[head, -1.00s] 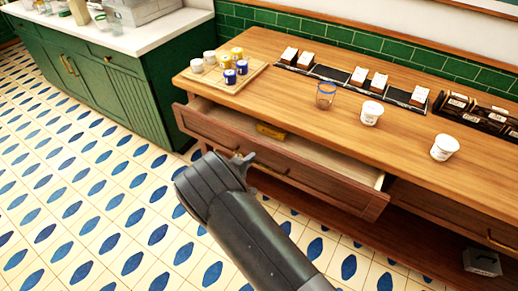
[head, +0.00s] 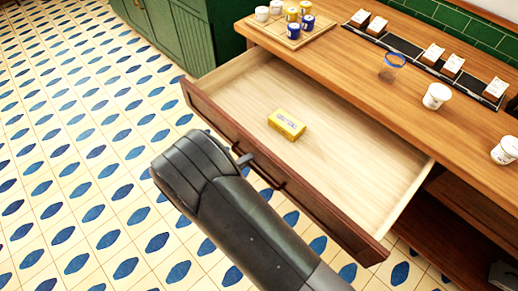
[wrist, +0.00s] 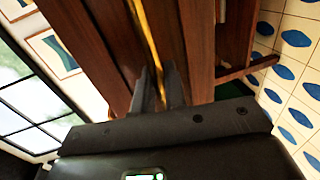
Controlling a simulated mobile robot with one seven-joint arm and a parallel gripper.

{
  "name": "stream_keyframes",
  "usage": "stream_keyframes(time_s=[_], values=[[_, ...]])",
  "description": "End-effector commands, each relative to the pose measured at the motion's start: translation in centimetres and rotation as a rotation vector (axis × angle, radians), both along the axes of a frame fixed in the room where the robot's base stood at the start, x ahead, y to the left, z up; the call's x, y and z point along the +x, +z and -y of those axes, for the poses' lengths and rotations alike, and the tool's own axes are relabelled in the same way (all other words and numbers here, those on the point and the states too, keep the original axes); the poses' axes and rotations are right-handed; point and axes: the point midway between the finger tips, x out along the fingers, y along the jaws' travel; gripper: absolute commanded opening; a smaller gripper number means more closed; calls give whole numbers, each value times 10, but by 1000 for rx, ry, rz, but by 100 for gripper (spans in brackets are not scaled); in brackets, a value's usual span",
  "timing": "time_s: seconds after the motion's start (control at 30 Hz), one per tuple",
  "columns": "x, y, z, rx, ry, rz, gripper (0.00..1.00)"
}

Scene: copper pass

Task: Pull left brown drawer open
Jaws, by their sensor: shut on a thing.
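The left brown drawer (head: 345,150) stands far out from the wooden counter in the head view, its pale inside in plain sight. A yellow box (head: 287,124) lies in it. My gripper (head: 243,158) is at the middle of the drawer front, mostly hidden behind my own dark arm. In the wrist view my gripper's fingers (wrist: 150,92) are closed around the brass handle (wrist: 146,35), beside the brown drawer front. The exact contact between fingertips and handle is partly hidden.
A green cabinet (head: 205,35) stands at upper left. The tiled floor (head: 70,150) at left is clear.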

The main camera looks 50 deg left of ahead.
Motion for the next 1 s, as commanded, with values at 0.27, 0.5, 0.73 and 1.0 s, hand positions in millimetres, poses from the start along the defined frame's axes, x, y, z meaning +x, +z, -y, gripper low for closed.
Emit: stream_keyframes(time_s=[0.27,0.5,0.73,1.0], values=[[-31,-2,1,-3,1,-3,0],[-37,-2,1,-3,-1,-3,0],[-36,-2,1,-3,-1,-3,0],[-36,-1,0,-1,-1,-2,16]])
